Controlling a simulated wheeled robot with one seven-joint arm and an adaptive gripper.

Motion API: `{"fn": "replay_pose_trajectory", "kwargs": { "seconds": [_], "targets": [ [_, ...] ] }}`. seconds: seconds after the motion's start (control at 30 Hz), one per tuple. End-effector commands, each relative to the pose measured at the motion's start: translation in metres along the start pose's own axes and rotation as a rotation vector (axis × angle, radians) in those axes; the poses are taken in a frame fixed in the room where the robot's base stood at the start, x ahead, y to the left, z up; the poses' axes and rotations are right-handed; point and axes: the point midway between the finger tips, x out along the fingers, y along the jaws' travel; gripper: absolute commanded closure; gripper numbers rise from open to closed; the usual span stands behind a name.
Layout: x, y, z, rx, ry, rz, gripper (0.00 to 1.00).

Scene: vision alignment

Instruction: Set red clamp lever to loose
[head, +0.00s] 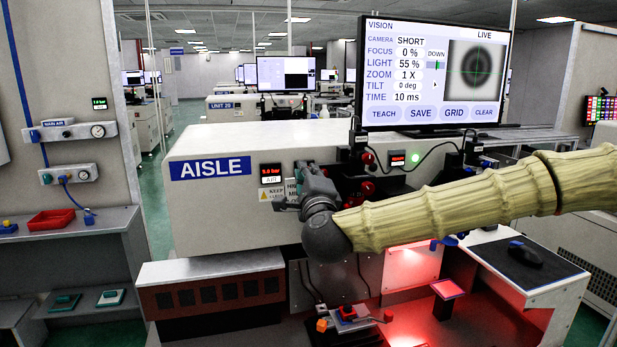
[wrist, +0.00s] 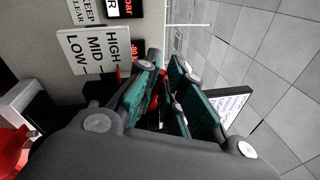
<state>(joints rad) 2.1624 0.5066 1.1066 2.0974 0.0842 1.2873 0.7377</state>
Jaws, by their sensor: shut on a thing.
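My gripper (head: 304,178) is at the machine's front panel, just right of the AISLE sign, and partly covers a HIGH/MID/LOW label. In the wrist view its teal-padded fingers (wrist: 160,92) are close together around a red part (wrist: 154,104), of which only a sliver shows. I cannot tell for sure whether this is the red clamp lever, or which way it is set; the fingers hide most of it. The HIGH/MID/LOW label (wrist: 93,52) is beside the fingers in the wrist view.
Red knobs (head: 368,158) sit on the panel right of my gripper. A monitor (head: 435,75) stands above. Below are a red-lit work area (head: 415,262) and a small stage with red and orange parts (head: 348,313). A mouse pad (head: 520,262) lies at right.

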Motion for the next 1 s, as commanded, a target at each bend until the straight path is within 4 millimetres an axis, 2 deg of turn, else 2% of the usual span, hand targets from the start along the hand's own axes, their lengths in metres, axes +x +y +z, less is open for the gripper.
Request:
{"fn": "replay_pose_trajectory", "kwargs": {
  "seconds": [0.57, 0.6, 0.7, 1.0],
  "targets": [
    [-0.0001, 0.0003, 0.0003, -0.034, -0.007, -0.004, 1.00],
    [-0.0001, 0.0004, 0.0003, -0.034, -0.007, -0.004, 0.86],
    [-0.0001, 0.0006, 0.0003, -0.033, -0.007, -0.003, 0.68],
    [-0.0006, 0.0011, 0.0002, -0.033, -0.007, -0.003, 0.68]
  ]
}}
